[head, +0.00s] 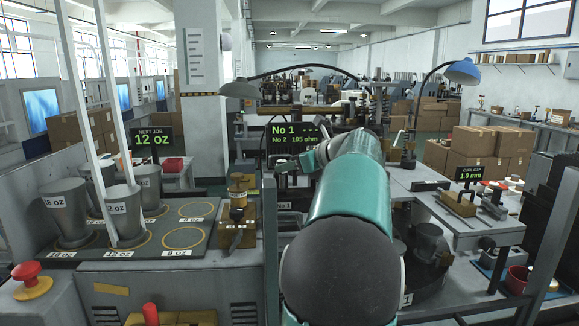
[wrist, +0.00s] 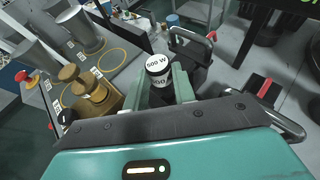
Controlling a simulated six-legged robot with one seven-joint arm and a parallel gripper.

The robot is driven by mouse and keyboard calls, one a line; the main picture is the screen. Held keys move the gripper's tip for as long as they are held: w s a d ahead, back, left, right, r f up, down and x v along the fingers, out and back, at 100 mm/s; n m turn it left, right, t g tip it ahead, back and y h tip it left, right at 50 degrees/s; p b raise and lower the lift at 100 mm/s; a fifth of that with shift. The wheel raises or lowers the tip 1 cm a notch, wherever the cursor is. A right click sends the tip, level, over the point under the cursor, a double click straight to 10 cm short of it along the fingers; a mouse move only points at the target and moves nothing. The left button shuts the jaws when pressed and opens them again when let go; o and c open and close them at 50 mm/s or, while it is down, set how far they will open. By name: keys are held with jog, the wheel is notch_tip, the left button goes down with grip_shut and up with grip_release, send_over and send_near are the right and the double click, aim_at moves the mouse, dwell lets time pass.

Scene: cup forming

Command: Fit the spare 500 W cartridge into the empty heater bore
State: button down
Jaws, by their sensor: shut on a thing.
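My gripper (wrist: 160,80) is in the wrist view, its two pale green fingers closed on a cartridge (wrist: 158,64). I cannot make out the empty heater bore in either view. A display (head: 296,133) reads No 1, and No 2 109 ohm.
A dark tray (head: 196,237) with ringed places holds several metal cups (head: 65,212) at left. A brass part (head: 237,203) stands beside it, also left of my gripper in the wrist view (wrist: 84,92). A red button (head: 28,274) is at lower left.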

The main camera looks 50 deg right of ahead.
jog(key=shift+f, duration=1.45)
dwell(0.6)
jog(key=shift+r, duration=0.1)
jog(key=shift+r, duration=1)
jog(key=shift+f, duration=1.05)
dwell(1.0)
jog(key=c, duration=1.1)
grip_release()
jog(key=shift+f, duration=0.1)
jog(key=shift+s, duration=0.15)
jog(key=v, duration=1.3)
jog(key=shift+s+r, duration=0.25)
jog(key=shift+r, duration=0.05)
